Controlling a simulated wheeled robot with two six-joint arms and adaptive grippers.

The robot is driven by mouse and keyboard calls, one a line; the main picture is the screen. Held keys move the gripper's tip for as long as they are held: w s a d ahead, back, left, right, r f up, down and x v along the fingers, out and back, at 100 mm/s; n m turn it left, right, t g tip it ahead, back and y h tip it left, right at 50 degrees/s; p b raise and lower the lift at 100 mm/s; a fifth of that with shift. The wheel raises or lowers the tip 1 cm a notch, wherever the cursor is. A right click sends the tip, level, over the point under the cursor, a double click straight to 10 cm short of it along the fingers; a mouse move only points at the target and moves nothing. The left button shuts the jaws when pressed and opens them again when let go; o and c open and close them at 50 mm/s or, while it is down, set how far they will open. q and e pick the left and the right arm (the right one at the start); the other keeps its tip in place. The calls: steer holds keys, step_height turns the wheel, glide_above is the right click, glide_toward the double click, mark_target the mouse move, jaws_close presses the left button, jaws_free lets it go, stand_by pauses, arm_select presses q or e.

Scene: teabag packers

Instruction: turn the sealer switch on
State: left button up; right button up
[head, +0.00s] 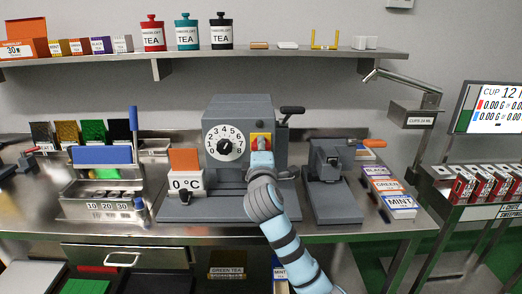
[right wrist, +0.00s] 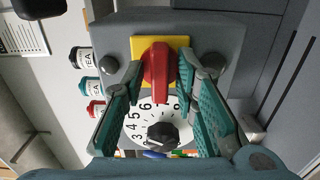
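The sealer (head: 240,112) is a grey box with a white numbered dial (head: 222,132) on its front. Its switch is a red lever (right wrist: 156,66) on a yellow plate (right wrist: 183,44); the plate also shows in the head view (head: 255,136), where my gripper partly covers the switch. In the right wrist view, the lever's narrow end points down toward the dial. My right gripper (right wrist: 160,78) is at the switch, its fingers on either side of the red lever. The fingers look apart with a small gap; contact is unclear. My left gripper is out of view.
A black-handled lever (head: 291,111) sticks out from the sealer's right side. A shelf (head: 190,54) runs above.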

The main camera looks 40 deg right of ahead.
jaws_close()
steer(key=shift+m, duration=0.3)
steer(key=m, duration=1.7)
steer(key=shift+f, duration=0.1)
steer(key=shift+m, duration=0.3)
steer(key=shift+o, duration=1.7)
jaws_free()
